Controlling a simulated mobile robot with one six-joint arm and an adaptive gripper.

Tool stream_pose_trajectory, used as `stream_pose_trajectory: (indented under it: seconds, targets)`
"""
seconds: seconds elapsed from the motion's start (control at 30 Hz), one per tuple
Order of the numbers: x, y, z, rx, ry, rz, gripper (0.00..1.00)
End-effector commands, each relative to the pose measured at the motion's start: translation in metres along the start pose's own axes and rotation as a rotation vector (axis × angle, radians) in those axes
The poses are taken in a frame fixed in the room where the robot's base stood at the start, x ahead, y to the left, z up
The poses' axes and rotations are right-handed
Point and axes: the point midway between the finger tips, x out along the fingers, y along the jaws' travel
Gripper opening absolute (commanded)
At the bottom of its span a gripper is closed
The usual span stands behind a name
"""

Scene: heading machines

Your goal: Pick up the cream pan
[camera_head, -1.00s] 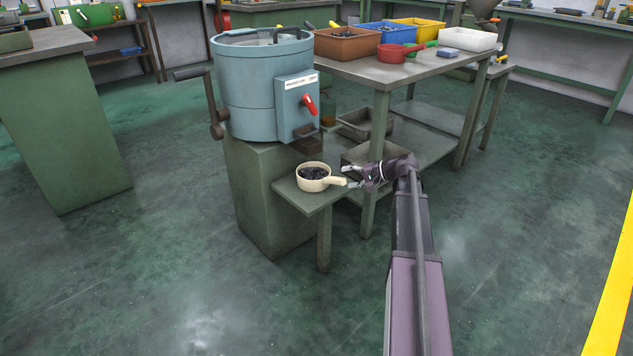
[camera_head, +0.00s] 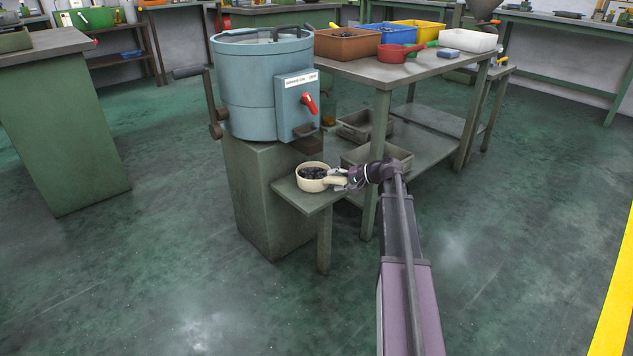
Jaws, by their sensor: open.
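The cream pan (camera_head: 311,184) is a small round pan holding dark pieces. It sits upright on the small green side shelf (camera_head: 306,203) at the foot of the blue machine, its short handle pointing right. My gripper (camera_head: 342,180) is at the handle, coming from the right. It is open, with its fingers close around the handle's end. Whether the fingers touch the handle is too small to tell, and the handle's tip is partly hidden by them.
The blue drum machine (camera_head: 262,90) with a red lever (camera_head: 310,103) stands just behind the shelf. A green workbench (camera_head: 420,70) to the right carries bins and a red pan (camera_head: 395,53). Grey trays lie on its lower shelf. The floor in front is clear.

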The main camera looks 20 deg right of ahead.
Motion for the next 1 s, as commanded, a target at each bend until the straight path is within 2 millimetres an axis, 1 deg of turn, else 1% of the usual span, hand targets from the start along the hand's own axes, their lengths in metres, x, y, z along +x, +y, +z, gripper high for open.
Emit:
stream_pose_trajectory:
  seconds: [0.23,0.27,0.3,0.37,0.4,0.47,0.5,1.0]
  targets:
    - [-0.0002,0.0001,0.0000,0.000,0.000,0.000,0.74]
    - [-0.0003,0.0001,0.0000,0.000,0.000,0.000,0.71]
    - [-0.0003,0.0001,0.0000,0.000,0.000,0.000,0.59]
    - [-0.0003,0.0001,-0.0001,0.000,0.000,0.000,0.41]
    - [-0.0004,0.0001,-0.0001,0.000,0.000,0.000,0.29]
    - [-0.0004,0.0001,-0.0001,0.000,0.000,0.000,0.11]
    - [-0.0004,0.0002,-0.0001,0.000,0.000,0.000,0.00]
    - [-0.0015,-0.0021,-0.0002,0.000,0.000,-0.001,0.00]
